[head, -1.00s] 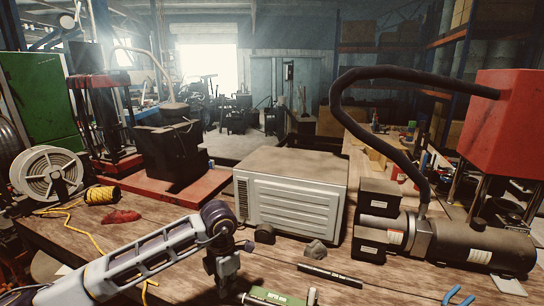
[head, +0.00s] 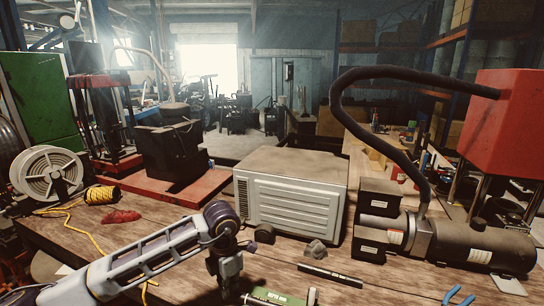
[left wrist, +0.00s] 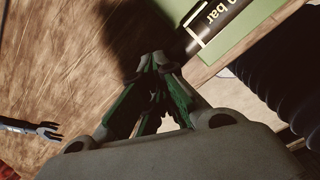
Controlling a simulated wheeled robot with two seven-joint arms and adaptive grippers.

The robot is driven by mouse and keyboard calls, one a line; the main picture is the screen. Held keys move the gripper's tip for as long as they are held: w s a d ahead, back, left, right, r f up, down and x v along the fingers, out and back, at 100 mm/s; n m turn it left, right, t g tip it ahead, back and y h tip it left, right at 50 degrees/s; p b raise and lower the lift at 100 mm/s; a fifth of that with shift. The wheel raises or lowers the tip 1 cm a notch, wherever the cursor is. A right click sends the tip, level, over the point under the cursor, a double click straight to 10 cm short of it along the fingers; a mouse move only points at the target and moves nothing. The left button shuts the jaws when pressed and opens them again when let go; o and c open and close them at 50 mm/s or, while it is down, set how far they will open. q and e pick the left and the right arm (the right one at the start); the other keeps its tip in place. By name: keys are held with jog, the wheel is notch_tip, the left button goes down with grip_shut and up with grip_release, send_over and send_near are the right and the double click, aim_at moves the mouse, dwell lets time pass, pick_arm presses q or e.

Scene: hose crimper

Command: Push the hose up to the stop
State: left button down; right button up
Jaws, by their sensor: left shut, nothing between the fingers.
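My left gripper (head: 226,290) is low over the front of the bench, its tips at the lower picture edge. In the left wrist view its fingers (left wrist: 152,62) are together with nothing between them. Just beyond the tips is the hose (left wrist: 218,22), a black length with pale "bar" lettering, lying along a green block (left wrist: 248,32). The tips are close to the hose's near end; I cannot tell whether they touch it. In the head view the green block (head: 272,296) is just right of the gripper, cut by the frame. I cannot make out the stop.
A black cylindrical machine (head: 470,245) with a thick arched hose stands at right. A beige cabinet (head: 290,195) stands behind the gripper. A black rod (head: 330,275) and blue-handled pliers (head: 457,296) lie at front right. Bare wood (head: 185,285) shows left of the gripper.

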pick_arm(q)
jog(key=shift+w+a+b, duration=0.1)
jog(key=shift+a+b, duration=0.25)
jog(key=shift+a, duration=0.1)
dwell(0.5)
jog(key=shift+r, duration=0.1)
notch_tip(320, 180, up, 8)
jog(key=p, duration=0.3)
dwell(1.4)
dwell(0.4)
